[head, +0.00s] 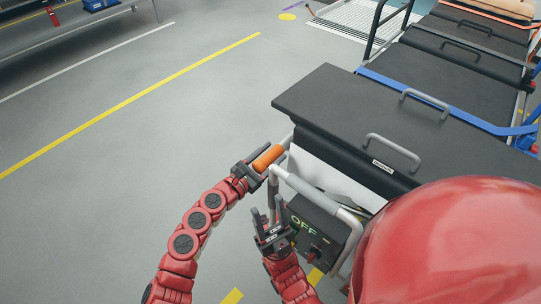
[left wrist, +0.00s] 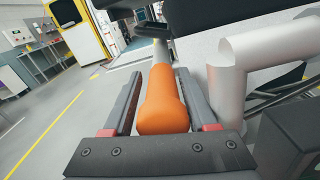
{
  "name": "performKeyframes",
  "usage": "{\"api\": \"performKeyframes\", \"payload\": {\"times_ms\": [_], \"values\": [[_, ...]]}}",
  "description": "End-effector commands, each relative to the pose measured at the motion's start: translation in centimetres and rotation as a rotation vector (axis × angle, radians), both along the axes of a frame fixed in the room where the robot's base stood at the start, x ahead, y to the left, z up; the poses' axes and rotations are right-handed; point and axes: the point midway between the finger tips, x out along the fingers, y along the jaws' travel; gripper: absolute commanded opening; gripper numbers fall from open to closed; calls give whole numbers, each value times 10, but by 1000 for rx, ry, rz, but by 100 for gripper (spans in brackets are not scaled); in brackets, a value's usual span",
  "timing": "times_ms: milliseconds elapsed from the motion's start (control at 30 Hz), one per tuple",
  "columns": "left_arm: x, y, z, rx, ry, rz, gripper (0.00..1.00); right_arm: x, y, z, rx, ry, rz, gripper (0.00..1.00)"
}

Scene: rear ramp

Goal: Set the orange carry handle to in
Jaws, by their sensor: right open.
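The orange carry handle (head: 268,157) is a short orange grip on a grey bar, at the near left end of the stretcher. In the left wrist view the orange grip (left wrist: 162,105) lies lengthwise between the two fingers of my left gripper (left wrist: 157,74). A narrow gap shows on the left side of the grip, so the fingers are around it but not closed on it. In the head view my left gripper (head: 262,164) is at the handle. My right gripper (head: 269,218) is open and empty, lower and close to the grey frame tube.
A dark box marked OFF (head: 315,228) sits beside my right gripper. The grey tube frame (head: 300,186) runs between the grippers and the black stretcher pad (head: 350,110). The floor (head: 120,150) to the left is clear, with yellow lines. A ramp (head: 360,17) shows at the back.

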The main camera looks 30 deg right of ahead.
Motion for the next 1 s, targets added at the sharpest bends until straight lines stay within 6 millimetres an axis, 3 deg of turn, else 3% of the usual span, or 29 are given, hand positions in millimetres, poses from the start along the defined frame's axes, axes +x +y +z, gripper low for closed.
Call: {"api": "performKeyframes", "payload": {"times_ms": [633, 767, 1000], "values": [[-5, 5, -3, 7, 3, -9, 72, 0, 0, 4, 0, 0, 0, 50], [-9, 21, -1, 8, 3, -6, 72, 0, 0, 14, 0, 0, 0, 50], [-26, 70, 1, 6, 6, -4, 72, 0, 0, 38, 0, 0, 0, 50]]}}
